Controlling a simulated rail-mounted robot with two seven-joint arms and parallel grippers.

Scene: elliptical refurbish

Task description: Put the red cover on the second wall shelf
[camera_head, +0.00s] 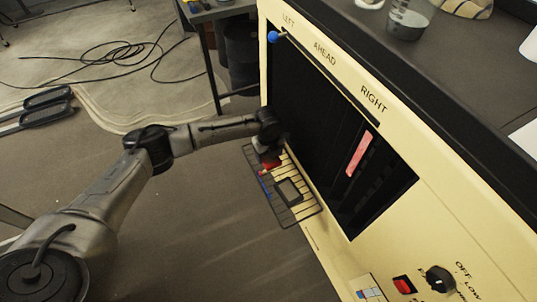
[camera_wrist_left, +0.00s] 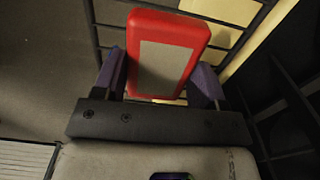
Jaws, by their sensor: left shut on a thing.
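The red cover (camera_wrist_left: 167,27) has a grey rectangular face and sits between the two purple fingers of my left gripper (camera_wrist_left: 160,76) in the left wrist view. The gripper is shut on it. In the head view my left gripper (camera_head: 268,153) reaches to the cream machine's side, and part of the red cover (camera_head: 271,163) shows under it. The cover is above or at a dark wire shelf (camera_head: 301,212); I cannot tell whether it touches. My right gripper is not in view.
A dark rectangular piece (camera_head: 289,190) and a small blue thing (camera_head: 264,185) are on the wire shelf. The cream machine (camera_head: 335,80) has a dark opening with a pinkish-red strip (camera_head: 359,154). Black cable (camera_head: 120,52) lies on the open floor at left.

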